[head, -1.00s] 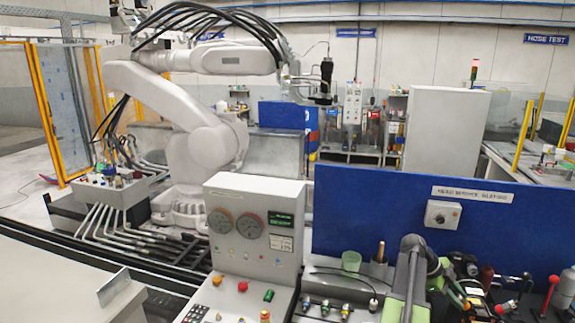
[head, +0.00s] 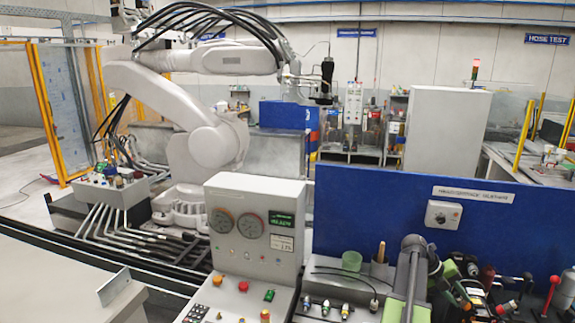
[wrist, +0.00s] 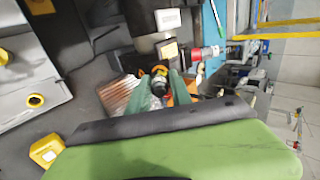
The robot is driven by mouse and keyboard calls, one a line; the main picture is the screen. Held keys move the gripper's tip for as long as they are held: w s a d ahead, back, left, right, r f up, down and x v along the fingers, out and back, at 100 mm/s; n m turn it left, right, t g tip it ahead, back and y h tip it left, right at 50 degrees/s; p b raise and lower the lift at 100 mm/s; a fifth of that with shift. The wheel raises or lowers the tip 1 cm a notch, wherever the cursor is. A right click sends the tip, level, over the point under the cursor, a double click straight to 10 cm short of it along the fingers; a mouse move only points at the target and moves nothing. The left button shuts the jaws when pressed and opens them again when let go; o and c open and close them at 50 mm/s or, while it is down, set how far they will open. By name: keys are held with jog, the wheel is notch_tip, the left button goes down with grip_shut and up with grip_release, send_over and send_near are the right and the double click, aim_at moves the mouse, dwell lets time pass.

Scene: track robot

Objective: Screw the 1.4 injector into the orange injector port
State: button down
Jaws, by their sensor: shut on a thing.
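My green and black arm cover fills the lower part of that view. In the head view my arm reaches in at the lower right, and the gripper's tip cannot be made out among dark parts there. I cannot pick out the orange injector port for certain in either view. Whether the held part touches anything cannot be told.
Several small fittings (head: 325,307) lie on the bench beside a green cup (head: 351,261). A blue panel (head: 375,215) stands behind the bench. A red-topped lever (head: 551,288) stands at the right. A gauge console (head: 253,220) is left of it. A large white robot (head: 200,140) stands behind.

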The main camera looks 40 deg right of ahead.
jog(key=c, duration=1.1)
grip_release()
jog(key=shift+c, duration=0.9)
jog(key=shift+r, duration=0.1)
